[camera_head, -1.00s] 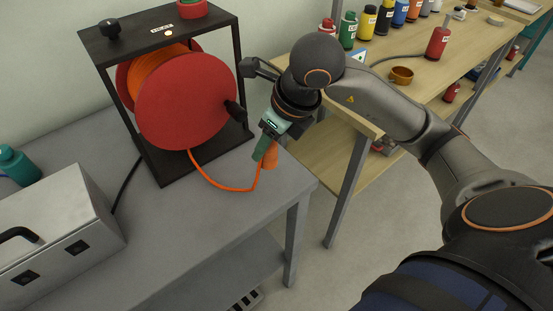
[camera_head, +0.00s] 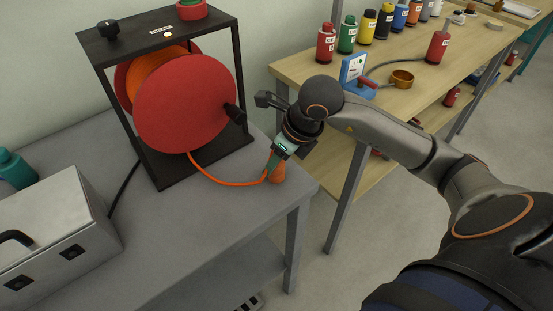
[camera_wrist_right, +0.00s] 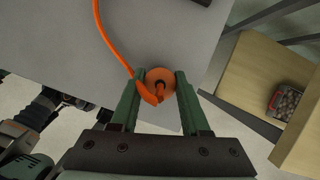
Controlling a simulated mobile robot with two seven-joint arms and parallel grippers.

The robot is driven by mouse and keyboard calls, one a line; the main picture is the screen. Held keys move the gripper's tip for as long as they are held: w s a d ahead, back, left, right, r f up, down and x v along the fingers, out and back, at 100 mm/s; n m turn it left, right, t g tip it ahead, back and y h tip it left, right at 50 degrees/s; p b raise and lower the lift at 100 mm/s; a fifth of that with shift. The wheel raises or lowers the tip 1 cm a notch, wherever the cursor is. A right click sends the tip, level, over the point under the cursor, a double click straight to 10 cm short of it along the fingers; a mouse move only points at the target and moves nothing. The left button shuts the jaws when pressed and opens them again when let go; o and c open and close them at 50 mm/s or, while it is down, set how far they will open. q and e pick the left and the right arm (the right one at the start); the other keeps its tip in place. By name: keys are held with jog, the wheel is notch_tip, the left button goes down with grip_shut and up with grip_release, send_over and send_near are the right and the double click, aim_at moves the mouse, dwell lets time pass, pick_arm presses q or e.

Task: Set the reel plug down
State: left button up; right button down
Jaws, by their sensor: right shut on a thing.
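The orange reel plug (camera_head: 278,172) is at the end of an orange cable, near the right front corner of the grey table (camera_head: 215,215). My right gripper (camera_head: 272,165) points down and is shut on the plug. In the right wrist view the round plug (camera_wrist_right: 160,76) sits between the two green fingertips of my right gripper (camera_wrist_right: 160,88). The plug is at or just above the tabletop; I cannot tell if it touches. The red cable reel (camera_head: 187,103) stands in a black frame behind it.
A metal case (camera_head: 52,228) and a teal bottle (camera_head: 15,168) are at the left of the table. The table's front middle is clear.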

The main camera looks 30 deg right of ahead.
jog(key=shift+c, duration=1.9)
grip_release()
jog(key=shift+r, duration=0.25)
jog(key=p+v, duration=0.1)
jog(key=v, duration=1)
jog(key=shift+r+p, duration=0.35)
jog(key=shift+p, duration=0.05)
jog(key=shift+s, duration=0.1)
